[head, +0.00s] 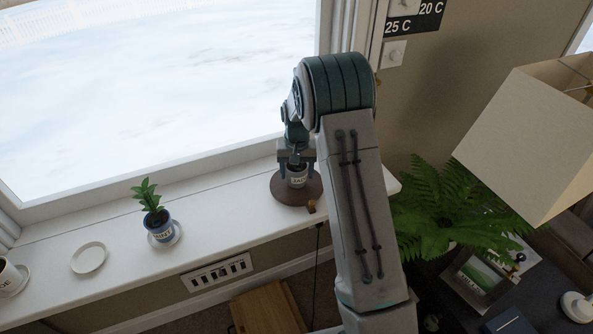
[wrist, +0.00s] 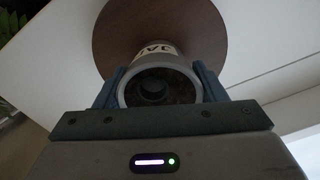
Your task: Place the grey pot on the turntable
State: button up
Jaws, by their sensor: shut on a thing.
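The grey pot (head: 297,179), with a pale label band, is at the brown round turntable (head: 285,194) on the windowsill. My gripper (head: 296,165) comes down from above with its fingers on both sides of the pot, shut on it. In the wrist view the pot (wrist: 158,72) sits between the two fingers (wrist: 160,88), with its open top and dark inside towards the camera. The turntable (wrist: 207,45) lies right behind the pot in that view. The pot looks upright; whether its base touches the turntable is hard to tell.
On the white sill (head: 222,205), a blue pot with a plant (head: 160,231) stands on a saucer, and an empty white saucer (head: 89,257) lies further left. Another pot (head: 10,276) is at the left edge. A fern (head: 450,205) and a lampshade (head: 530,135) are right of my arm.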

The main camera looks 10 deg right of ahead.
jog(key=o, duration=1.2)
jog(key=shift+r, duration=0.1)
notch_tip(320, 180, up, 11)
jog(key=shift+r+b, duration=0.1)
jog(key=shift+b, duration=0.3)
jog(key=s+r, duration=0.7)
jog(key=s, duration=0.1)
jog(key=s+t, duration=0.1)
jog(key=s, duration=0.7)
jog(key=s+n+t, duration=0.1)
jog(key=s, duration=0.7)
jog(key=s+n+t, duration=0.1)
jog(key=s, duration=0.7)
jog(key=shift+s+r, duration=0.15)
